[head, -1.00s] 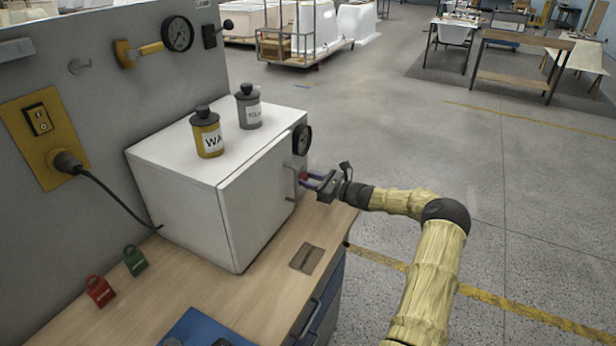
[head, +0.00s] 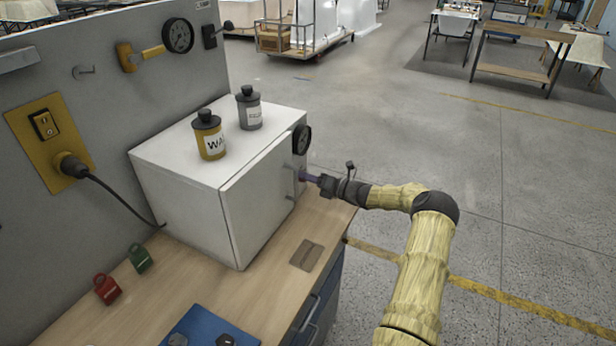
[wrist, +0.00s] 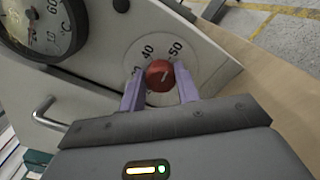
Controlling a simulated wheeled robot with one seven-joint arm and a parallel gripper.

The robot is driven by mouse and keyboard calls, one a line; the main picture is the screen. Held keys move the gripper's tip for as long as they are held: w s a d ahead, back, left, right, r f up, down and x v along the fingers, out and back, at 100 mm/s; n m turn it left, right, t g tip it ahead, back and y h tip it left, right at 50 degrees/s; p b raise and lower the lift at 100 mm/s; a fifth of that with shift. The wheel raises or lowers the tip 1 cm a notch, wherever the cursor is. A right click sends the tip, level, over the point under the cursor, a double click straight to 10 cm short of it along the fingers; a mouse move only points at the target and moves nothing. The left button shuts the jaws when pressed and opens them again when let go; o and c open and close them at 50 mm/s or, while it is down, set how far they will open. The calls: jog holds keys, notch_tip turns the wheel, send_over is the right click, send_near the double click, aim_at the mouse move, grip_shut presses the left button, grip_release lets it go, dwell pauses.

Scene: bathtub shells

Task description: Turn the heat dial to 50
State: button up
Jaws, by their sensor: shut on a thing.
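The heat dial is a red round knob (wrist: 160,73) on a pale scale plate on the front of the white oven-like box (head: 180,188). In the wrist view the numbers 40 and 50 show above the knob, with smaller marks at its left. A short white mark shows on the knob; I cannot tell exactly which value it points to. My gripper (wrist: 160,86) has a purple finger on each side of the knob and is shut on it. In the head view my gripper (head: 312,179) reaches the box's front from the right, and the knob is hidden there.
A round gauge (wrist: 42,24) and a bar handle (wrist: 47,114) are close to the dial. A yellow bottle (head: 209,138) and a grey bottle (head: 249,110) stand on the box. Red (head: 107,289) and green (head: 139,258) padlock-like items sit on the bench. Open floor lies right.

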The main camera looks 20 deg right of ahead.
jog(key=shift+f+m, duration=0.2)
jog(key=shift+m, duration=0.3)
jog(key=o, duration=1)
jog(key=shift+r, duration=0.1)
jog(key=shift+s+d, duration=0.1)
jog(key=b+v, duration=0.3)
jog(key=v, duration=1.4)
jog(key=shift+s, duration=0.1)
